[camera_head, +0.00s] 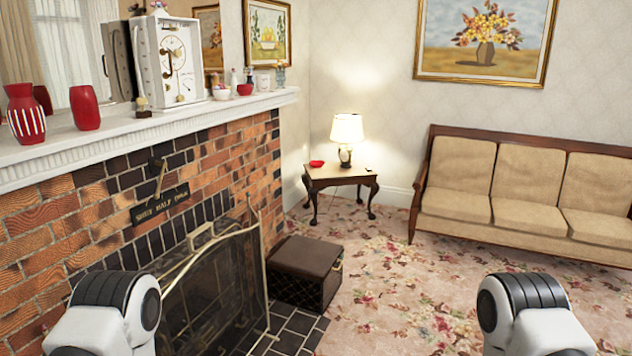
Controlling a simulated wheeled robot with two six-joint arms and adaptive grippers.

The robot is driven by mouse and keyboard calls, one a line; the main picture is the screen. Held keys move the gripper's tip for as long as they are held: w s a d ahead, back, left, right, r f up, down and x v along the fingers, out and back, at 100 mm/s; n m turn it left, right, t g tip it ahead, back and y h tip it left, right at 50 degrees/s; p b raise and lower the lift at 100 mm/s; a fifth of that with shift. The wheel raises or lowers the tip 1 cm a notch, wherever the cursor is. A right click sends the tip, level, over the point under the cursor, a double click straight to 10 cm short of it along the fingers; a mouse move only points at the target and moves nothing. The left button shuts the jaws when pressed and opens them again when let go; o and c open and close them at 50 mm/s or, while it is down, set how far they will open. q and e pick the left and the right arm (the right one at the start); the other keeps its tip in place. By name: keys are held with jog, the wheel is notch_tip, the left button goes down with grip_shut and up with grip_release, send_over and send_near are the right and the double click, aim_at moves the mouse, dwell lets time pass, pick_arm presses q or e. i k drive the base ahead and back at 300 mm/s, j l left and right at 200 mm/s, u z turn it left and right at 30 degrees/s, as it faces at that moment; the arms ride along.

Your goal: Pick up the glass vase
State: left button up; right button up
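Several vase-like items stand on the white mantel (150,122). A red vase with white stripes (26,115) is at its left end, upright. A plain red vase (85,108) stands to the right of it. A small pale vessel (280,76) stands at the far right end, too small to tell its material. I cannot tell for certain which one is the glass vase. Parts of both my arms show at the bottom left and bottom right. Neither gripper is in view.
A white clock (172,62), small bowls (245,89) and bottles crowd the mantel. Below are a brick fireplace (60,215), a mesh screen (220,290) and a brown box (306,272). A side table (340,178) with a lamp (346,130) and a sofa (530,195) stand farther back. Carpet floor is open.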

aim_at(279, 78)
jog(key=i+z, duration=0.1)
jog(key=i, duration=0.6)
jog(key=i+z, duration=0.1)
jog(key=i, duration=0.6)
jog(key=i+z, duration=0.1)
jog(key=i, duration=0.6)
jog(key=i+j+z, duration=0.1)
jog(key=i, duration=0.6)
jog(key=j, duration=0.1)
